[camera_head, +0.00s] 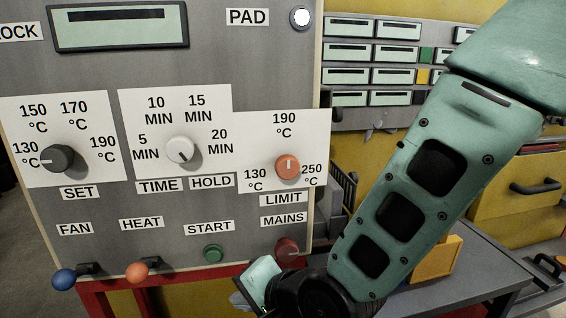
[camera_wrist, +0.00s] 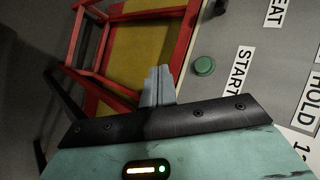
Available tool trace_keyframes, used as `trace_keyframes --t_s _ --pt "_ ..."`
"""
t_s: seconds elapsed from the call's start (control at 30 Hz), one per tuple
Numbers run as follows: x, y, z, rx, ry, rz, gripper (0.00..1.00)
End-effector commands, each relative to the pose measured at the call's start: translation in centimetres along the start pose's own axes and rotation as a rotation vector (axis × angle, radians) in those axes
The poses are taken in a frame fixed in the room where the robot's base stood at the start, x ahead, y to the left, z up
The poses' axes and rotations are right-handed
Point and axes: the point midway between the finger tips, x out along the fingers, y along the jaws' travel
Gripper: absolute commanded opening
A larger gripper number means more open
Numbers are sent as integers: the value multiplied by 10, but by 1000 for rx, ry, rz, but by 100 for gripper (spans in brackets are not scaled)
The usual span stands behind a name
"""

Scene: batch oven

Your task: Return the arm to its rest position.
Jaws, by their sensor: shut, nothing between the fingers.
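My gripper (camera_wrist: 158,84) is shut and empty in the wrist view. Its fingers point toward a red frame, to the left of the green START button (camera_wrist: 204,66) and apart from it as far as I can tell. In the head view my green arm reaches down from the upper right. Its wrist is at the bottom middle, in front of the lower right of the oven's control panel (camera_head: 115,207). The START button (camera_head: 213,253) also shows in the head view.
The panel carries a dark SET knob (camera_head: 58,158), a white TIME knob (camera_head: 180,150), an orange LIMIT knob (camera_head: 288,166) and a red MAINS knob (camera_head: 287,249). Blue (camera_head: 64,279) and orange (camera_head: 137,271) lever ends stick out below. A grey table (camera_head: 480,270) stands at right.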

Motion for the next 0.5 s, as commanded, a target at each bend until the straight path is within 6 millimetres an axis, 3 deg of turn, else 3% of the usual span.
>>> trace_keyframes --t_s 0.3,0.5 --pt "-106 90 -15 -725 -221 451 0" --pt "-172 137 -12 -1021 -458 623 0"
